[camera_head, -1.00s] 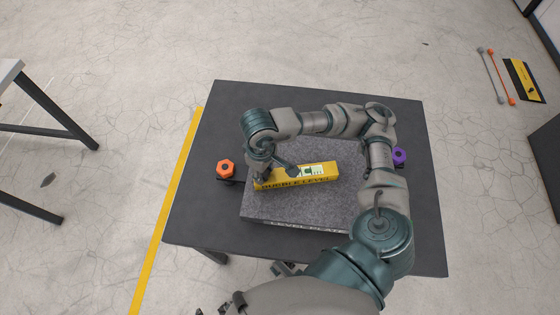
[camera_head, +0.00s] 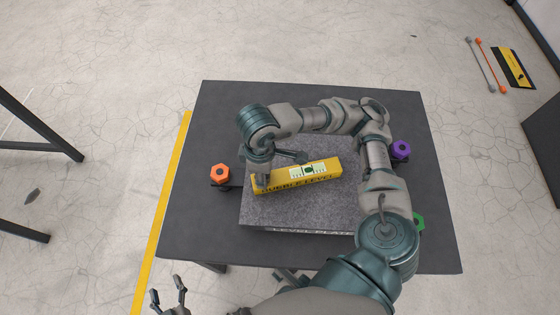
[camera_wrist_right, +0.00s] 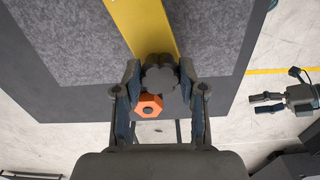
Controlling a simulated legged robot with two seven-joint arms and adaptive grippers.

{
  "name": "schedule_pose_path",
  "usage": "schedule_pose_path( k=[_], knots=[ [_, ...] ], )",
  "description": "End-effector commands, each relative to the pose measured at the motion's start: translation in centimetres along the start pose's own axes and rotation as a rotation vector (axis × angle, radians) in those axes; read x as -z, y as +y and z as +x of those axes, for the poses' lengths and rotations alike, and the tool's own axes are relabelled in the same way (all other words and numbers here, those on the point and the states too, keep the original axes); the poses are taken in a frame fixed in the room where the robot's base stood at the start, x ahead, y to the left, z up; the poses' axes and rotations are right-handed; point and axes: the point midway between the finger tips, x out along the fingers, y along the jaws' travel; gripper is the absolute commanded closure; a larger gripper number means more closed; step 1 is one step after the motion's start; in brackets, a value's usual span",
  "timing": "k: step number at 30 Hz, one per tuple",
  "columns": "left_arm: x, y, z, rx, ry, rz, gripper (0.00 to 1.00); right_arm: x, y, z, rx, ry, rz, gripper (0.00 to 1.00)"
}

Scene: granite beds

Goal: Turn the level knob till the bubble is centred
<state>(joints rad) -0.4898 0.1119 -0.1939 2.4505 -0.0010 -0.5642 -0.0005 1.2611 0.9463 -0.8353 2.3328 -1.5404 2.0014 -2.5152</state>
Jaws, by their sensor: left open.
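The yellow bubble level (camera_head: 275,184) lies on the grey granite plate (camera_head: 300,212); its vial (camera_head: 308,170) shows green with a dark spot near the middle, too small to read surely. My right gripper (camera_head: 262,180) is at the level's left end. In the right wrist view, a dark lobed knob (camera_wrist_right: 160,74) lies between the fingers of my right gripper (camera_wrist_right: 161,85); I cannot tell whether they press on it. An orange hexagonal knob (camera_wrist_right: 150,105) shows just below it, and left of the plate in the head view (camera_head: 220,173). My left gripper (camera_head: 170,295) is open and empty, off the table's front left.
A purple knob (camera_head: 401,149) and a green knob (camera_head: 418,222) stand at the plate's right, partly behind my right arm. The dark table (camera_head: 200,225) has bare room at left and back. A yellow floor line (camera_head: 160,220) runs along its left.

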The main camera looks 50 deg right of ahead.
Motion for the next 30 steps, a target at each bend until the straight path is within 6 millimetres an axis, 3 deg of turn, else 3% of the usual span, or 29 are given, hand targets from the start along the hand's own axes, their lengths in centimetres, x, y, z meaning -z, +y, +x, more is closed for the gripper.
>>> schedule_pose_path(
  k=[3,28,30],
  knots=[
    [0.02,-0.01,-0.02,0.0,-0.001,0.0,0.36,0.0,-0.02,-0.02,0.0,0.0,0.001,0.36],
    [-0.74,-0.02,0.12,0.0,-0.01,-0.001,0.36,0.25,-0.09,-0.04,0.001,0.0,0.002,0.36],
    [-0.74,-0.02,0.12,0.0,-0.01,-0.001,0.36,0.25,-0.08,-0.04,0.001,0.0,0.002,0.54]
  ],
)
